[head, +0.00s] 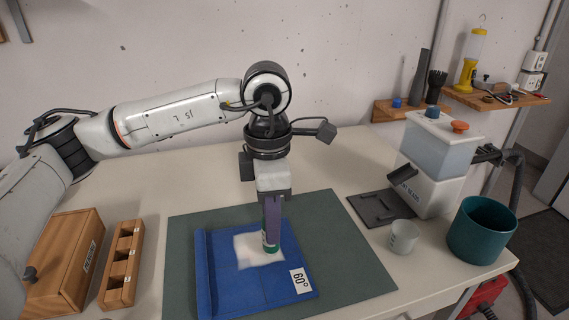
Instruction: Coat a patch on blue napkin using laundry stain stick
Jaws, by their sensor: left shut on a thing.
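The blue napkin (222,285) lies spread on a dark green mat (350,245) on the table. A white patch (247,251) covers part of its middle, towards the far side. My left gripper (271,225) points down over the napkin and is shut on the laundry stain stick (270,246), which has a white and green lower end. The stick's lower end is at the right part of the white patch; whether it touches the cloth I cannot tell. A white tag (300,281) reading 60° lies at the napkin's right edge. My right gripper is out of view.
A wooden box (70,255) and a slotted wooden holder (121,262) stand at the left. At the right are a dispenser (432,165), a dark tray (381,208), a small cup (402,237) and a teal bin (481,231). Wall shelves (497,97) hold tools.

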